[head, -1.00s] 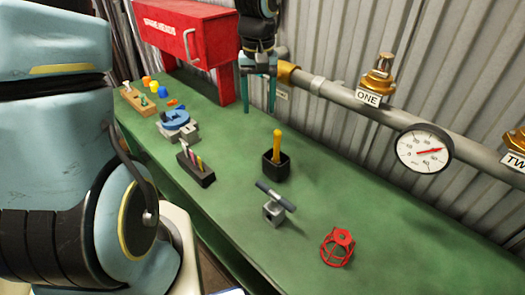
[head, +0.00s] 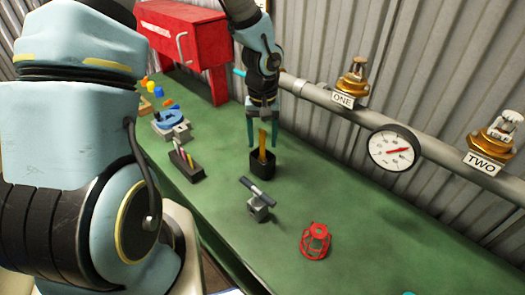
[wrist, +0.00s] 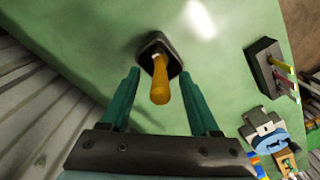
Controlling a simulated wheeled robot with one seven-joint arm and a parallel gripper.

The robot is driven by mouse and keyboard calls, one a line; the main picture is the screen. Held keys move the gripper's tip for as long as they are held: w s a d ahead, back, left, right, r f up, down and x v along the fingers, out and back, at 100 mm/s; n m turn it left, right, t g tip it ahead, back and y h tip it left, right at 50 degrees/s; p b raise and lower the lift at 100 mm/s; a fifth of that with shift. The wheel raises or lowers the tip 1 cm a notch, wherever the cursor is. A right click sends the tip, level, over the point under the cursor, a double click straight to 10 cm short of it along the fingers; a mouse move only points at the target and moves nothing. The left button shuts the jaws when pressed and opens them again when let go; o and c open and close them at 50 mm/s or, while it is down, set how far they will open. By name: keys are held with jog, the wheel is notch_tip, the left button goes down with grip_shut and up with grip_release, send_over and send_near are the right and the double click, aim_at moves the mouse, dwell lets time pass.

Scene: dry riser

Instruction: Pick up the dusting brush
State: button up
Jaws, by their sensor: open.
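The dusting brush (head: 262,141) stands upright in a black square holder (head: 263,168) on the green bench, with only its yellow-orange handle showing. Its lower end is hidden inside the holder. My gripper (head: 263,146) is open above the holder, with its two teal fingers on either side of the handle in the head view. In the wrist view, the handle (wrist: 160,80) points up toward the camera between the fingers of my gripper (wrist: 166,78). The fingers appear apart from the handle.
A red cabinet (head: 185,32) stands behind at left. A black rack of tools (head: 187,165), a grey block with a dark bar (head: 259,204) and a red cage (head: 315,241) are on the bench. A pipe with a gauge (head: 394,148) runs along the wall.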

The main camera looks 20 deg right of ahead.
jog(key=shift+f, duration=0.7)
jog(key=shift+c, duration=0.3)
grip_shut()
